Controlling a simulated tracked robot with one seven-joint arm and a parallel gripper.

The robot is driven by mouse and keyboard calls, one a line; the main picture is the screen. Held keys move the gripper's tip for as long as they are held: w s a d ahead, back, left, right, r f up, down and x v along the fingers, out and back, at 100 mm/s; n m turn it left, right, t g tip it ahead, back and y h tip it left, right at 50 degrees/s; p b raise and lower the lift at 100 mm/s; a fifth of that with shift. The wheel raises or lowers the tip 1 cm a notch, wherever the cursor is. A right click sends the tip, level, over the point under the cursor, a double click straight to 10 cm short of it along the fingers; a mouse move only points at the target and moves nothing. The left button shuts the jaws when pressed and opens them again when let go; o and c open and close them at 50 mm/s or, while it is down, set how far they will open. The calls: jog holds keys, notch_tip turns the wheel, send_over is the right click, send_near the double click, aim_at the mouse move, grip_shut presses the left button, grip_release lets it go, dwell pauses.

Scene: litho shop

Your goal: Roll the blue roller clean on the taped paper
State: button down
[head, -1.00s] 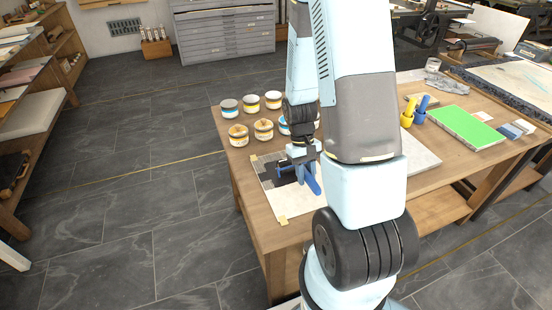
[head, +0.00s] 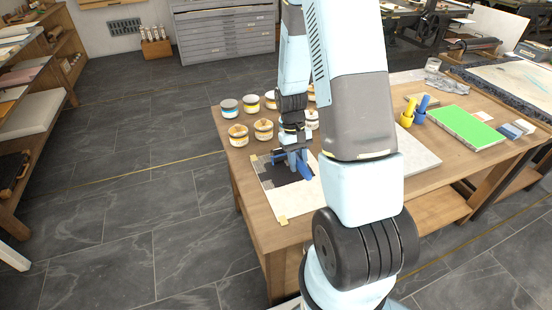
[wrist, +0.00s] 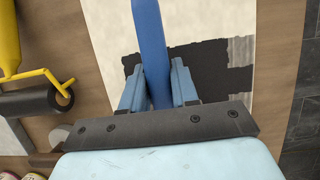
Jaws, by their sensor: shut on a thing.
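The taped paper (head: 285,203) lies on the wooden table's near left corner, with tape (head: 282,219) at a corner. Dark ink covers part of its far half; the near part is pale. My gripper (wrist: 158,88) is shut on the blue roller's handle (wrist: 151,45) and is over the paper's inked part. The blue roller (head: 304,167) also shows in the head view. Its rolling cylinder is not clearly visible. In the wrist view the paper (wrist: 200,30) has a black ink band (wrist: 215,75) and greyer, patchy streaks (wrist: 241,65) on the right.
Several ink tins (head: 238,135) stand behind the paper. A yellow roller (wrist: 8,40) with a dark cylinder lies left in the wrist view. Yellow and blue holders (head: 407,117) and a green slab (head: 467,129) are farther right. The paper's near part is clear.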

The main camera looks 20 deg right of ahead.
aim_at(297, 157)
jog(key=shift+w, duration=0.95)
jog(key=shift+r, duration=1.5)
jog(key=shift+f, duration=0.1)
jog(key=shift+f, duration=0.7)
jog(key=shift+f, duration=0.7)
